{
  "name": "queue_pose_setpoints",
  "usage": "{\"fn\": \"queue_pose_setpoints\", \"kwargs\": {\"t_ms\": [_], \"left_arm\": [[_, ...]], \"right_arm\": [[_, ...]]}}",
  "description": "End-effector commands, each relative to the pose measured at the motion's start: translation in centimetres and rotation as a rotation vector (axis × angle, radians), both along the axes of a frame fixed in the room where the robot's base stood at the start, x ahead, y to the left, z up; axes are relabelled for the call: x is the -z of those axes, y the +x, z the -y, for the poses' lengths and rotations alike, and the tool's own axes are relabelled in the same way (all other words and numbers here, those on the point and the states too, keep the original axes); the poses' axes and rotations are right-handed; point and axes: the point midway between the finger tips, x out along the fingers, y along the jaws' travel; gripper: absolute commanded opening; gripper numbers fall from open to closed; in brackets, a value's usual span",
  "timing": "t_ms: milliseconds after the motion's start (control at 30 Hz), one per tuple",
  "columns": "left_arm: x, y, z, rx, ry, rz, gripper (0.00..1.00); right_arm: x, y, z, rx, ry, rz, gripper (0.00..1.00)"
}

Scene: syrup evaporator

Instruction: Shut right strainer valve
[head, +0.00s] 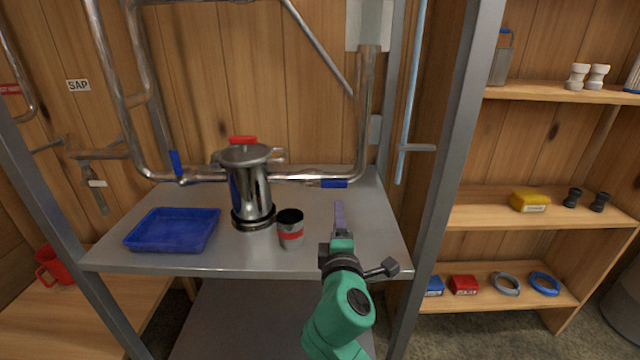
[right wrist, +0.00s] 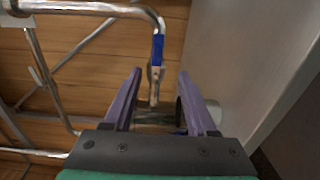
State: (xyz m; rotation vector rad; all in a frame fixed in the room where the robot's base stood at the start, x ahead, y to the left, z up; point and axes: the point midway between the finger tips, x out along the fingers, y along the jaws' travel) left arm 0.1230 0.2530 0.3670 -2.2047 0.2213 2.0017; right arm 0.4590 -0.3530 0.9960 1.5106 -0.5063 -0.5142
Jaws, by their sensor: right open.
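The steel strainer (head: 250,185) stands on the grey metal shelf, with a red handle on top and pipes on both sides. The right valve's blue handle (head: 334,183) lies along the horizontal pipe to the right of the strainer. The left valve's blue handle (head: 176,163) stands nearly upright, across the pipe. My right gripper (head: 339,205) is open and empty, in front of the right valve. In the right wrist view a blue handle (right wrist: 158,48) appears ahead, between the open purple fingers (right wrist: 160,72) in the picture. I see no contact with it. My left gripper is out of view.
A grey can with a red band (head: 290,230) stands in front of the strainer. A blue tray (head: 172,245) lies at left on the shelf. A grey upright post (head: 452,150) bounds the right side. The shelf's right part is clear.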

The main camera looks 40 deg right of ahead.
Motion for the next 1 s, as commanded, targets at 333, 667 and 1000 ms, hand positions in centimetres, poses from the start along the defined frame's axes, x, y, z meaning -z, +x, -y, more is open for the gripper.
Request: {"fn": "queue_pose_setpoints", "kwargs": {"t_ms": [333, 667, 1000], "left_arm": [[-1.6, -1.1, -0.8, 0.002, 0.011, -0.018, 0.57], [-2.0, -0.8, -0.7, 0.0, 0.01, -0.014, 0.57], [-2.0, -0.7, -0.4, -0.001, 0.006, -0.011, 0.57]], "right_arm": [[-0.2, 6.3, 4.7, 0.0, -0.001, -0.002, 0.57], [0.2, 11.2, 8.4, -0.001, 0.003, -0.003, 0.57], [0.3, 11.4, 8.6, -0.002, 0.004, -0.003, 0.31]]}}
